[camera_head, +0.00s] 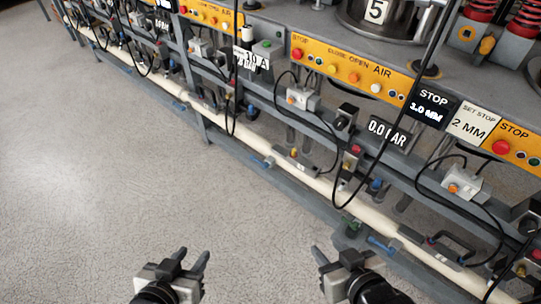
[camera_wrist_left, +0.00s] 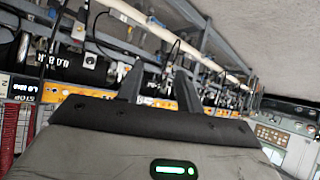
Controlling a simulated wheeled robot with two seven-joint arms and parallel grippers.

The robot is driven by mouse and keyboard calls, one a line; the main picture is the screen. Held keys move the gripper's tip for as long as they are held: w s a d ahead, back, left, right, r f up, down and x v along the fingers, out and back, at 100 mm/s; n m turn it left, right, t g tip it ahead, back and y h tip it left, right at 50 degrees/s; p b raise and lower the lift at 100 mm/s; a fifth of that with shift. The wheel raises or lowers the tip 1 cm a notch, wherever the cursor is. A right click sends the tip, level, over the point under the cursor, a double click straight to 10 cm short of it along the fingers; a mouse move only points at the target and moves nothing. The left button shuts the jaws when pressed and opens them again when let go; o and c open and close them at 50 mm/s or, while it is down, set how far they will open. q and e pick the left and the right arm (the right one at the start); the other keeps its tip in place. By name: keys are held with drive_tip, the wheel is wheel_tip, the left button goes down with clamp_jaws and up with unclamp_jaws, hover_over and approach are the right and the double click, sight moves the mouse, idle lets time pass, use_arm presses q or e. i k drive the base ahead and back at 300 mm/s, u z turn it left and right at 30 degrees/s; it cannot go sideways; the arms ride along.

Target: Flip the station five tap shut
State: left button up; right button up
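A drum marked 5 (camera_head: 377,10) stands at the top, above a yellow panel (camera_head: 350,68) lettered STOP, CLOSE OPEN and AIR. Below it, a pale pipe (camera_head: 312,180) runs along the low rail. I cannot tell which one belongs to station five. My left gripper (camera_head: 193,256) is open and empty over the floor, apart from the bench; its spread fingers show in the left wrist view (camera_wrist_left: 158,80). My right gripper (camera_head: 333,256) is open and empty, also short of the bench.
Black cables (camera_head: 335,170) hang in loops in front of the rails. A 0.0 BAR display (camera_head: 388,133) and small grey boxes with orange buttons (camera_head: 300,98) sit above the pipe. The grey floor (camera_head: 90,190) at left is clear.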

sight(265, 166)
drive_tip(key=k, duration=1.35)
drive_tip(key=u, duration=0.45)
drive_tip(key=i, duration=1.85)
drive_tip(key=z, duration=1)
drive_tip(key=i, duration=0.35)
drive_tip(key=z, duration=0.3)
